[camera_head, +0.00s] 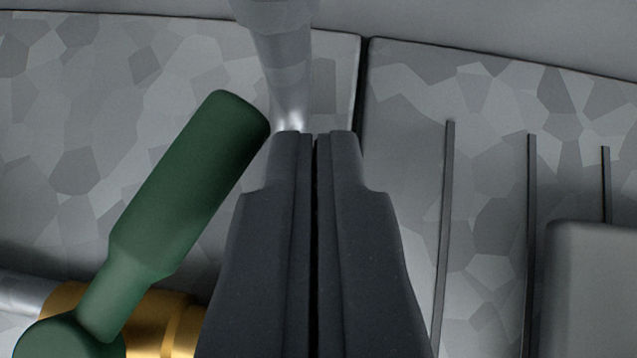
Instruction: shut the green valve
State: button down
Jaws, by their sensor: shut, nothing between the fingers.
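The green valve handle (187,190) is at the left of the view. It is a thick lever that slants from its round hub (68,338) at the lower left up to a rounded end near the middle. A brass valve body (158,318) shows behind the hub, partly hidden by it. My gripper (315,136) is in the middle, pointing up the picture, with its two dark fingers shut and empty. Its left finger is just right of the handle's upper end. I cannot tell whether they touch.
A grey metal pipe (283,60) comes down from the top, ending behind my fingertips in this view. Galvanised panels with a dark seam (361,90) lie behind. Narrow slots (445,230) and a grey block (592,290) are at the right. A pipe (22,293) meets the brass at lower left.

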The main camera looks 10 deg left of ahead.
jog(key=d+b, duration=0.1)
jog(key=d, duration=0.1)
jog(key=s+d+b, duration=0.1)
jog(key=d, duration=0.1)
jog(key=shift+s+d+f, duration=0.15)
jog(key=shift+d, duration=0.05)
jog(key=d+r, duration=0.2)
jog(key=s+d+r+p, duration=0.1)
jog(key=d+r, duration=0.1)
jog(key=s+d+r, duration=0.1)
jog(key=d+r, duration=0.1)
jog(key=shift+s+d+r+p, duration=0.15)
jog(key=shift+d+r+p, duration=0.05)
jog(key=shift+r+p, duration=0.2)
